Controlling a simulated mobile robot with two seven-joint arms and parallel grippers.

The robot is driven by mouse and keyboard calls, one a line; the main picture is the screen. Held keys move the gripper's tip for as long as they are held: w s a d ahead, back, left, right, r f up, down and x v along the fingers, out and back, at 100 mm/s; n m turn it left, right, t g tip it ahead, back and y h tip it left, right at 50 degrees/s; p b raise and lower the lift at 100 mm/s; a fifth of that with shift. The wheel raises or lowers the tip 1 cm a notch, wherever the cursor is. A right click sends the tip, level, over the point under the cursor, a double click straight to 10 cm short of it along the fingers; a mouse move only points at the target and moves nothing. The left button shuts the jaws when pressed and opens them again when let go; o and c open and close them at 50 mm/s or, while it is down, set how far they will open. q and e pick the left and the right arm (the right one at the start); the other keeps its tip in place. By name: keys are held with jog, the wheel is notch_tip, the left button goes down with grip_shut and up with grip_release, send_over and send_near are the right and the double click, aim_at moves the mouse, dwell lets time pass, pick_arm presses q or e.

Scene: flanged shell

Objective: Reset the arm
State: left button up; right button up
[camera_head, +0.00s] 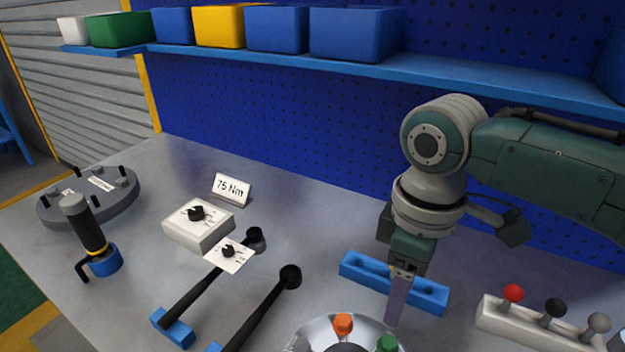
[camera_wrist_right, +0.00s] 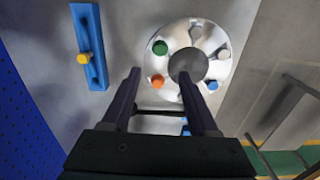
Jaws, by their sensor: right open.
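My right gripper (camera_head: 397,300) hangs from the teal and grey arm on the right, pointing down above the bench. In the right wrist view its two dark fingers (camera_wrist_right: 160,85) are spread apart with nothing between them. Beyond the fingertips is the silver round flange (camera_wrist_right: 210,38) with a dark centre and several coloured knobs around it, orange and green among them. The flange (camera_head: 310,335) also shows at the bottom edge of the head view, partly cut off. My left gripper is not in view.
A white block (camera_head: 490,316) holds coloured-knob levers at right. Wrenches, a control box (camera_head: 190,236) and a grey disc (camera_head: 120,203) are left. A shelf (camera_head: 440,72) with bins runs above.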

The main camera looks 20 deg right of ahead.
jog(key=s+a+m+t+y, duration=0.1)
jog(key=s+a+t+y, duration=0.1)
jog(key=s+a, duration=0.55)
jog(key=s+d+r+m+t+h, duration=0.1)
jog(key=s+d+r+m, duration=0.1)
jog(key=s+r, duration=0.15)
jog(key=s+d+r+m+h, duration=0.1)
jog(key=s+d+r+m, duration=0.15)
jog(key=s, duration=0.25)
notch_tip(320, 180, up, 32)
jog(key=p, duration=3.1)
jog(key=shift+s+d+f+t+p, duration=0.2)
jog(key=shift+t+p, duration=0.1)
jog(key=shift+p, duration=0.1)
jog(key=shift+m, duration=0.25)
